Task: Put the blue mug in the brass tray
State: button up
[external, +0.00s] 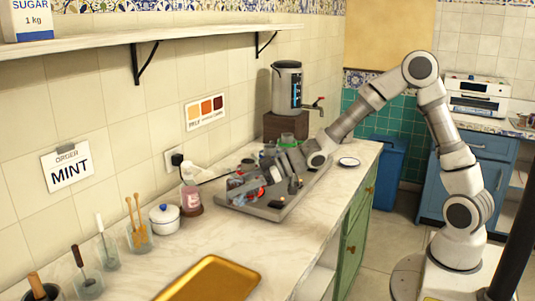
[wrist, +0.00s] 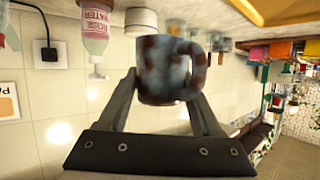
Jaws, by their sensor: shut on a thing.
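The blue mug (wrist: 165,70), mottled with brown patches, sits between the fingers of my gripper (wrist: 160,90) in the wrist view. My gripper is shut on it, and its handle points right in that view. In the external view my gripper (external: 252,183) is low over the cluttered grey tray, and the mug is hard to make out there. The brass tray (external: 212,278) lies on the counter at the front, apart from my gripper, its near part cut off by the frame. Its golden edge also shows at the top right of the wrist view (wrist: 275,10).
The grey tray (external: 270,211) holds small items. A white lidded pot (external: 164,220), a pink-labelled bottle (external: 192,198) and glass jars with utensils (external: 139,236) line the wall side. The samovar (external: 286,88) stands at the back. Bare counter (external: 240,240) lies between the trays.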

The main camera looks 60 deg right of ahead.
jog(key=s+a+n+g+y, duration=0.2)
jog(key=s+a+n+y, duration=0.15)
jog(key=a, duration=0.95)
jog(key=b, duration=0.6)
send_over(202, 294)
jog(key=shift+m+h, duration=0.25)
jog(key=shift+h, duration=0.2)
notch_tip(202, 294, down, 6)
jog(key=shift+f, duration=0.25)
notch_tip(202, 294, down, 4)
jog(key=shift+f+b, duration=0.1)
jog(key=shift+b, duration=0.75)
